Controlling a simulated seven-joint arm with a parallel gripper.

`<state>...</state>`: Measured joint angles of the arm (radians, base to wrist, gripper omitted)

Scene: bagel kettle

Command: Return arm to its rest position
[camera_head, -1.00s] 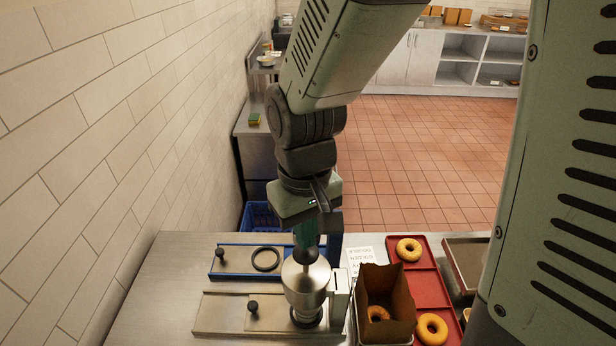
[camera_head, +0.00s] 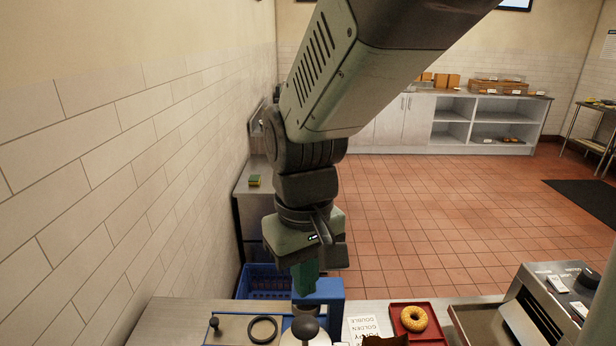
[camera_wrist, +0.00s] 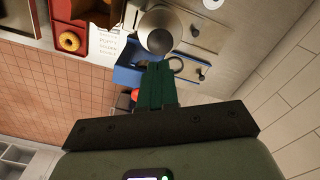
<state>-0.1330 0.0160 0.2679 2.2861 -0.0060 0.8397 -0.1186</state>
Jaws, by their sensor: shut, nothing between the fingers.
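My gripper (camera_head: 305,278) hangs pointing down over the counter, its green fingers together and empty. In the wrist view the shut fingers (camera_wrist: 157,85) point toward a steel kettle (camera_wrist: 160,30) with a dark round knob on its lid.
A red tray (camera_head: 398,326) with a bagel (camera_head: 414,318) is to the right, beside a printed card (camera_head: 362,328). A toaster-like machine (camera_head: 545,300) stands at far right. A tiled wall (camera_head: 130,170) runs along the left. A blue crate (camera_head: 262,283) lies beyond the counter.

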